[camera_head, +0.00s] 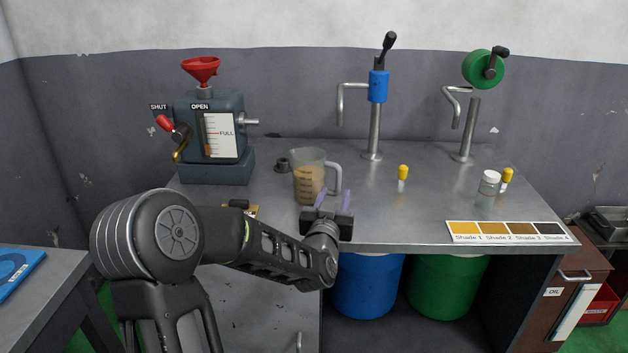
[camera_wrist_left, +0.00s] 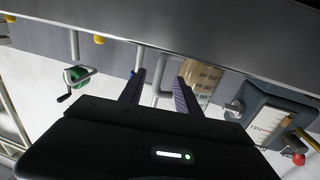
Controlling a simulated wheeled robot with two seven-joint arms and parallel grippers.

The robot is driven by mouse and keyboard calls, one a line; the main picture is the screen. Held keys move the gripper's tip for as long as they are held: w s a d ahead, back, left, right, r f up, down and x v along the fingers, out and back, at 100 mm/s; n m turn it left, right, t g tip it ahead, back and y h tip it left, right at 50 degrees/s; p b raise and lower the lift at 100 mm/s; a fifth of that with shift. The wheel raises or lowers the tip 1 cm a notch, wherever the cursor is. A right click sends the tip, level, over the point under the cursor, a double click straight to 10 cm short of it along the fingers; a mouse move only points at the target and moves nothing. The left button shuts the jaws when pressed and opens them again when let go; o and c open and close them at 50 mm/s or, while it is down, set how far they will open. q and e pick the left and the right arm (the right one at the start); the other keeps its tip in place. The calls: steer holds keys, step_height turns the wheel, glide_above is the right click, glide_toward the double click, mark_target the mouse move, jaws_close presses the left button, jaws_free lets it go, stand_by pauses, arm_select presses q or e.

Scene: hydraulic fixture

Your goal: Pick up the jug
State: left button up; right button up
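The jug (camera_head: 309,178) is a clear measuring jug with a grey handle and amber liquid inside. It stands upright on the metal worktop, its handle (camera_head: 337,178) toward the right. My left gripper (camera_head: 333,199) is at the worktop's front edge, in front of the handle. Its two purplish fingers are apart, with nothing visibly gripped. In the left wrist view, which is upside down, the jug (camera_wrist_left: 207,80) shows beyond the open fingers (camera_wrist_left: 160,90), partly hidden by one finger. The handle seems to line up with the finger gap; I cannot tell the distance. My right gripper is not in view.
A grey machine with a red funnel (camera_head: 201,68) stands left of the jug. A blue tap (camera_head: 377,90), a green-wheeled tap (camera_head: 480,70), a yellow-capped vial (camera_head: 403,178), a jar (camera_head: 488,188) and a shade card (camera_head: 508,232) are to the right. Worktop (camera_head: 400,225) is clear right of the gripper.

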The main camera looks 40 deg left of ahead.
mark_target(338, 185)
arm_select(q)
steer(key=x, duration=0.4)
stand_by(0.5)
jaws_close()
stand_by(1.3)
